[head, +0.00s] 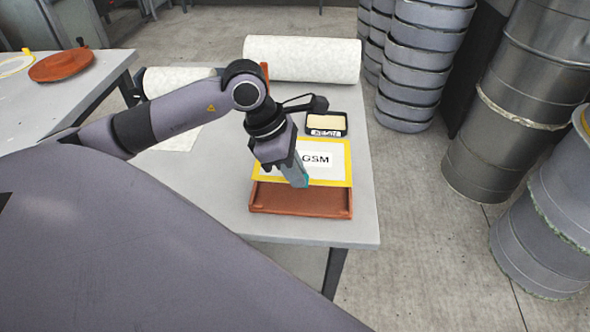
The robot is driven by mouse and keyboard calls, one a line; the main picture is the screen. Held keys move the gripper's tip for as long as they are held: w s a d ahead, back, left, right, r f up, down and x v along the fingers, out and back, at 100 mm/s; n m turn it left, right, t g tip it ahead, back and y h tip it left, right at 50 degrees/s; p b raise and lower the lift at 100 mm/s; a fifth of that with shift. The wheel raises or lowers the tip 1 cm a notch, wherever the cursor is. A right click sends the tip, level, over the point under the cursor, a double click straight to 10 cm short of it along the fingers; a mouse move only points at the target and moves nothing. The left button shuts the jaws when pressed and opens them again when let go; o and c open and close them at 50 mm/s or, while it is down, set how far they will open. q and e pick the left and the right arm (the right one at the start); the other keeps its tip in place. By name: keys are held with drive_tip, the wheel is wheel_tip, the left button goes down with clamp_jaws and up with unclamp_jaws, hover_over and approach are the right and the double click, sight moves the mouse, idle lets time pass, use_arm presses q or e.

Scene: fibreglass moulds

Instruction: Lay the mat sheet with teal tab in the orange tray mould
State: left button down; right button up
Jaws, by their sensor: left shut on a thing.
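The mat sheet (340,165) is white with a yellow border and the letters GSM. It lies over the back part of the orange tray mould (301,200), whose front part shows uncovered. I cannot tell whether the sheet touches the mould's floor or is held above it. My left gripper (293,178) points down at the sheet's front edge, shut on the teal tab (303,178), and it hides part of the sheet. My right gripper is not in view.
A black-framed box with a beige top (325,121) stands behind the sheet on the grey table (215,185). A large white roll (302,59) lies at the back. A round orange mould (62,65) is on the left table. Grey drums (515,100) stand right.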

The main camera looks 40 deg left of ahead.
use_arm(q)
drive_tip(key=shift+f+b, duration=2.7)
drive_tip(key=shift+f, duration=0.3)
drive_tip(key=shift+f+b, duration=0.2)
drive_tip(key=shift+b, duration=0.15)
drive_tip(key=shift+f+b, duration=0.2)
drive_tip(key=shift+b, duration=0.2)
drive_tip(key=shift+f+b, duration=0.55)
drive_tip(key=shift+b, duration=0.1)
